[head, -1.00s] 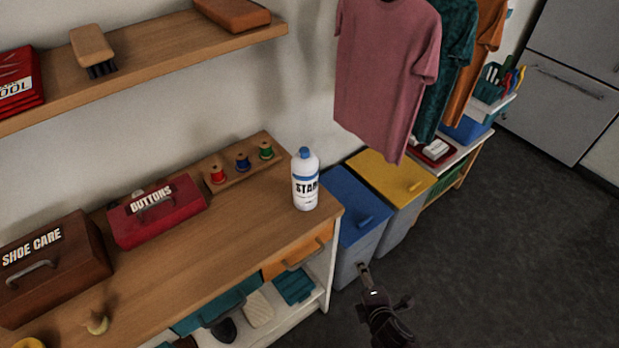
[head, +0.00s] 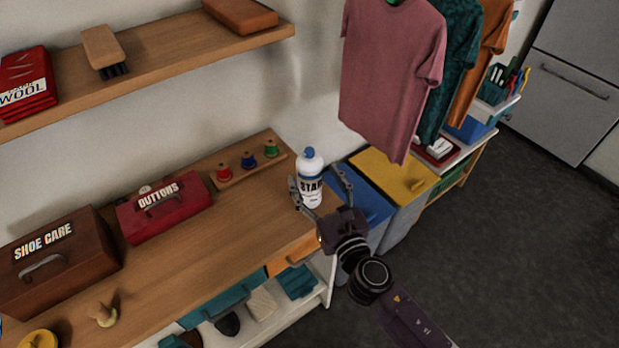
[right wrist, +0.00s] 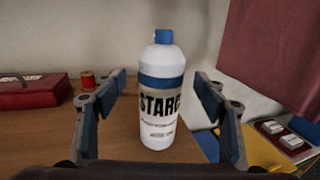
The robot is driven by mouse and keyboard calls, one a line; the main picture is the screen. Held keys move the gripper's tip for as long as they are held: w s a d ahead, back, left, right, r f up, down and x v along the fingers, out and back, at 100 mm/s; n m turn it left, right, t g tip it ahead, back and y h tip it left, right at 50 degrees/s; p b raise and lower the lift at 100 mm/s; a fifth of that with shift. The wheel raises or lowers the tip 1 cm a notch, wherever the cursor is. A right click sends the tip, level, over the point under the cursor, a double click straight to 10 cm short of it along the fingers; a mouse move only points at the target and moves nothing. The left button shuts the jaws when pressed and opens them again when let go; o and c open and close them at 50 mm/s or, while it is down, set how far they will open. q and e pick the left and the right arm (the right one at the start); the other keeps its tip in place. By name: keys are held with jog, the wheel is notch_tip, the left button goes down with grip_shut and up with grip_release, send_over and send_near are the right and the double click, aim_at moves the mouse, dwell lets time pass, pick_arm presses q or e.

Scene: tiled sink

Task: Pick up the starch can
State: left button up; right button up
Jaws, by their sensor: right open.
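The starch can (head: 310,181) is a white bottle with a blue cap and a label with dark letters. It stands upright near the right end of the wooden counter (head: 212,237). My right gripper (head: 321,184) is open, with one finger on each side of the can in the head view. In the right wrist view the can (right wrist: 161,95) stands between the two spread fingers, with gaps on both sides. The lower part of the can is partly hidden by the gripper in the head view. My left gripper is not in view.
A spool rack (head: 248,166), a red buttons box (head: 165,208) and a brown shoe care box (head: 58,262) stand on the counter left of the can. Blue (head: 368,205) and yellow (head: 392,172) lidded bins and hanging shirts (head: 392,75) are to the right. A shelf (head: 150,62) is above.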

aim_at(310, 166)
jog(key=x, duration=0.4)
jog(key=shift+w+r, duration=0.15)
jog(key=shift+r, duration=0.05)
grip_shut()
jog(key=shift+r, duration=0.1)
